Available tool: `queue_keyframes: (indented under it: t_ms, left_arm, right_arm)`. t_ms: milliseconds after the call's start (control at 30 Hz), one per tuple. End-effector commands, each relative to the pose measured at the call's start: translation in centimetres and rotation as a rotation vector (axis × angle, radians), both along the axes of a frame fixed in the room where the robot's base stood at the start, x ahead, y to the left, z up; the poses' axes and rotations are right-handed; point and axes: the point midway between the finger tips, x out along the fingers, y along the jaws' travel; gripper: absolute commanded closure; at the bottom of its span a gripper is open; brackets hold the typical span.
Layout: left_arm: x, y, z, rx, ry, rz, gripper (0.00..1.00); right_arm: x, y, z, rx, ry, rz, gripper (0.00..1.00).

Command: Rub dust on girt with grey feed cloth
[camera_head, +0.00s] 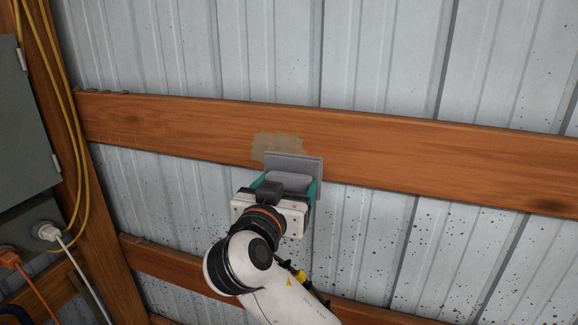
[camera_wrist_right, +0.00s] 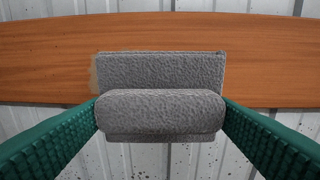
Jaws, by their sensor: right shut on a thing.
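The girt (camera_head: 400,146) is a brown wooden beam running across the corrugated wall. A tan dust patch (camera_head: 277,143) lies on it near the middle. My right gripper (camera_head: 290,184) is shut on the grey feed cloth (camera_head: 293,162) and holds it up at the girt, over the lower right part of the patch. In the wrist view the cloth (camera_wrist_right: 160,112) sits between the green fingers, its flat part in front of the girt (camera_wrist_right: 50,60). Only a thin strip of dust (camera_wrist_right: 94,73) shows at its left edge there. I cannot tell if the cloth touches the wood. My left gripper is not in view.
A lower wooden beam (camera_head: 180,265) crosses below my right arm. At the left are a wooden post (camera_head: 75,170), yellow cables (camera_head: 50,60), a grey box (camera_head: 25,125) and plugs with cords (camera_head: 46,231). The girt to the right is clear.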

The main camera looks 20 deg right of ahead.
Motion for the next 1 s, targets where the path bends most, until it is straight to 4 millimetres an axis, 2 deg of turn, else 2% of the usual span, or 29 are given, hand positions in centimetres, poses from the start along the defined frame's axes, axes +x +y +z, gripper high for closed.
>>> queue_keyframes:
  t_ms: [33, 167, 700, 1000]
  left_arm:
    - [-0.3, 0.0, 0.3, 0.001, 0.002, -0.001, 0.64]
    - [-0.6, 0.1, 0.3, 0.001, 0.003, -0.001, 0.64]
    - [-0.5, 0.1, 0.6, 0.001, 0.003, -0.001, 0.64]
    - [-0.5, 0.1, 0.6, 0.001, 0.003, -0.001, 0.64]
  right_arm:
    - [-0.3, -0.2, 0.6, -0.007, -0.010, -0.019, 0.41]
    - [-0.3, -0.7, 1.0, -0.018, -0.023, -0.044, 0.41]
    - [3.8, -3.5, 1.0, -0.019, -0.025, -0.044, 0.41]
    - [4.4, -4.0, 0.9, -0.016, -0.024, -0.043, 0.41]
